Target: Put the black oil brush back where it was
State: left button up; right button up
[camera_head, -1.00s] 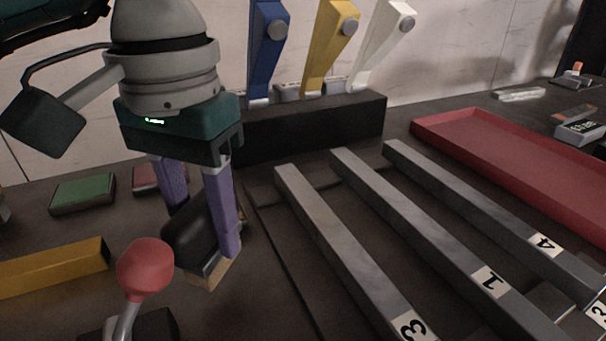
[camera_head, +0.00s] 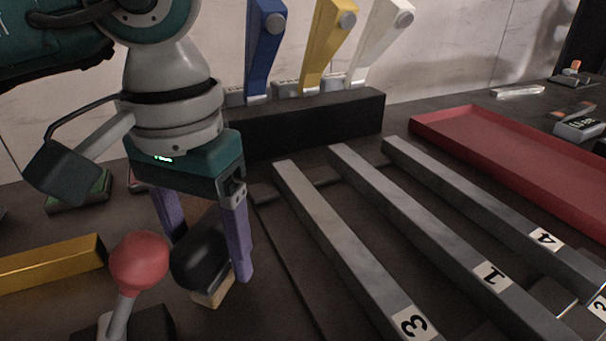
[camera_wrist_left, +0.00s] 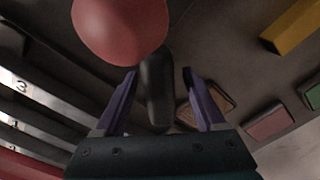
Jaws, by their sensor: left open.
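The black oil brush (camera_head: 201,252) has a dark rounded body and a pale tan lower edge. It stands in the left part of the head view, just right of a red ball-topped lever. My left gripper (camera_head: 208,258) points down over it with its purple fingers open, one on either side of the brush. In the left wrist view the brush (camera_wrist_left: 158,88) lies between the spread fingers (camera_wrist_left: 159,75), with a gap visible on each side. Whether its underside rests on the table is hard to tell. My right gripper is out of view.
The red lever ball (camera_head: 139,262) is close beside the brush. A yellow bar (camera_head: 50,264) lies left. Grey numbered bars (camera_head: 345,245) lie right, a red tray (camera_head: 500,150) beyond. A brown-rimmed rectangle (camera_wrist_left: 212,103) is near the right finger in the wrist view.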

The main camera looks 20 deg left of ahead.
pick_arm(q)
notch_tip(320, 180, up, 12)
jog(key=shift+r+p, duration=0.2)
jog(key=shift+p, duration=0.4)
